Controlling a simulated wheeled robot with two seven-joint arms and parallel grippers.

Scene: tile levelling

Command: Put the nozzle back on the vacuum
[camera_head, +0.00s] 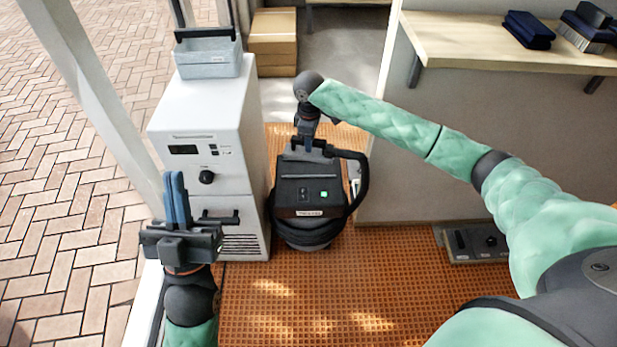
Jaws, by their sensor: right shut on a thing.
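The vacuum (308,192) is a dark, squat machine with a green-lit button, standing upright on the orange grating. Its black hose (361,180) leaves the top and loops down the right side. My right gripper (306,140) points down at the vacuum's top, where the hose starts, and is shut on the nozzle at the hose end. The nozzle is mostly hidden by the gripper, and I cannot tell if it is seated. My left gripper (177,200) points up in front of the white cabinet, its blue fingers together and empty.
The white cabinet (206,120) stands close left of the vacuum, with a grey bin (208,62) on top. A wall and wooden counter (455,40) are at right. Cartons (273,42) stand behind.

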